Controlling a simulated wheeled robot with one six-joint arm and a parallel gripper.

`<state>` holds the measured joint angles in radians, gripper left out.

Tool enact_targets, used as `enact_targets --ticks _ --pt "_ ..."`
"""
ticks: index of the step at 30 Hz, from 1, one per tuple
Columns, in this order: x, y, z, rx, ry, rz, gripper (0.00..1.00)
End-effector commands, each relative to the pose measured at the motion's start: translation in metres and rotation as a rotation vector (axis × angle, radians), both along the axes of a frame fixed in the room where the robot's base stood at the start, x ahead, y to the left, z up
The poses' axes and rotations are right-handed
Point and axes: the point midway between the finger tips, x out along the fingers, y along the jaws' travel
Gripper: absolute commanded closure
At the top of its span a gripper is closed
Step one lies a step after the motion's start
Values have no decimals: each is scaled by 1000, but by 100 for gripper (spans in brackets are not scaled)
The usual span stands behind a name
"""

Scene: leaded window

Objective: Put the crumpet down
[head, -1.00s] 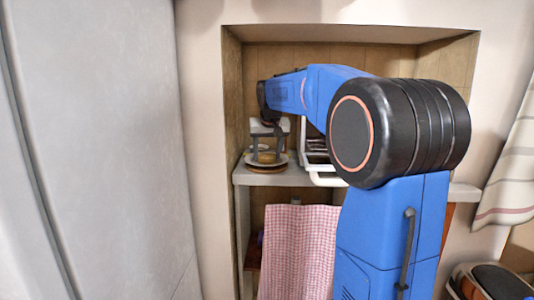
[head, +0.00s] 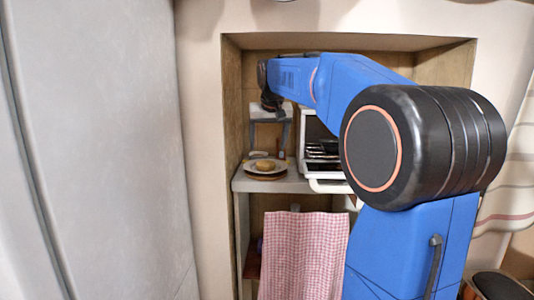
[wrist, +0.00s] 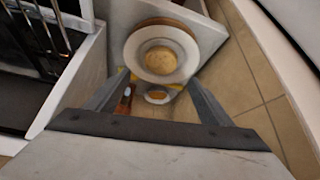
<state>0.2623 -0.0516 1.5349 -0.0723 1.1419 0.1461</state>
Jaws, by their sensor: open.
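The crumpet (head: 264,165) is a round golden-brown piece lying on a white plate (head: 280,163) on the shelf, at the left of the alcove. In the wrist view the crumpet (wrist: 160,61) sits near the middle of the plate (wrist: 132,47). My gripper (head: 270,122) is above the plate, with a clear gap to the crumpet. In the wrist view my gripper (wrist: 150,95) has its two fingers spread wide with nothing between them touching either one.
A white toaster oven (head: 309,155) with a dark rack inside stands open to the right of the plate. A brown-handled item (wrist: 124,100) and a small white dish (wrist: 157,97) lie behind the plate. A red checked cloth (head: 303,255) hangs below the shelf (head: 290,184).

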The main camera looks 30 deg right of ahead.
Motion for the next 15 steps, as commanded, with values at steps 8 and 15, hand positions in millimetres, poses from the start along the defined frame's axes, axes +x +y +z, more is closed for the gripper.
enact_targets --ticks 8,15 --pt "-13 6 25 0 0 0 26" --pt "-15 6 28 0 1 0 26"
